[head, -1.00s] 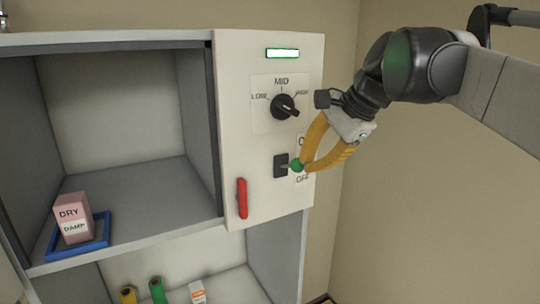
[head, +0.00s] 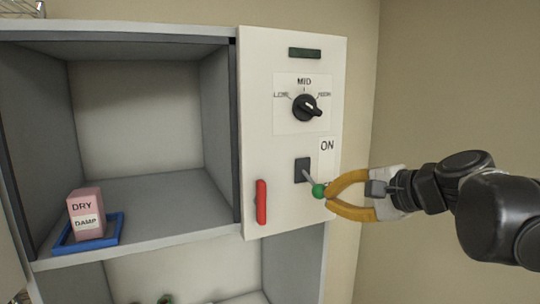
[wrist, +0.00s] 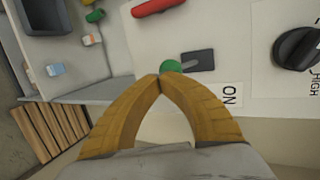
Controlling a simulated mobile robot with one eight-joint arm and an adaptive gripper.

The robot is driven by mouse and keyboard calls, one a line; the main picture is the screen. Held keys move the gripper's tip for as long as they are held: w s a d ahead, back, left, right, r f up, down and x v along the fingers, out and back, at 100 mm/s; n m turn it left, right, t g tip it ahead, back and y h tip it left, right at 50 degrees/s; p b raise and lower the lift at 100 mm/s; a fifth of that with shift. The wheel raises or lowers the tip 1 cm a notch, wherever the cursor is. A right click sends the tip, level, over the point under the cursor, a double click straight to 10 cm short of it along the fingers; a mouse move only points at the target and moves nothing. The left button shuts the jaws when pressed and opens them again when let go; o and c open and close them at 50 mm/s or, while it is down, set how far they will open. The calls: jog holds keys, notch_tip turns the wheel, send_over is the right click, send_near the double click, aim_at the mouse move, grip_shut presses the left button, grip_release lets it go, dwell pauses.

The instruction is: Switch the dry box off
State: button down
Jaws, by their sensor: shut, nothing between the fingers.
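The dry box's white control panel (head: 285,215) carries a black switch plate (head: 302,165) with a metal lever ending in a green ball (head: 318,190). The lever slants down and to the right. The ON label (head: 327,147) shows above; the lower label is hidden behind my gripper. The lamp bar (head: 305,53) at the top is dark. My gripper (head: 329,192) has yellow fingers, shut and empty, with the tips at the ball. In the wrist view the green ball (wrist: 171,67) is just beyond the fingertips (wrist: 160,80); I cannot tell whether they touch.
A black dial (head: 307,107) points near HIGH, above the switch. A red handle (head: 261,202) is lower left on the panel. The open compartment at left holds a pink DRY/DAMP block (head: 86,212) on a blue tray (head: 62,245). Free space lies right of the panel.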

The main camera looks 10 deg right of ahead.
jog(key=shift+r, duration=0.2)
jog(key=shift+r+p, duration=0.65)
jog(key=shift+p, duration=0.05)
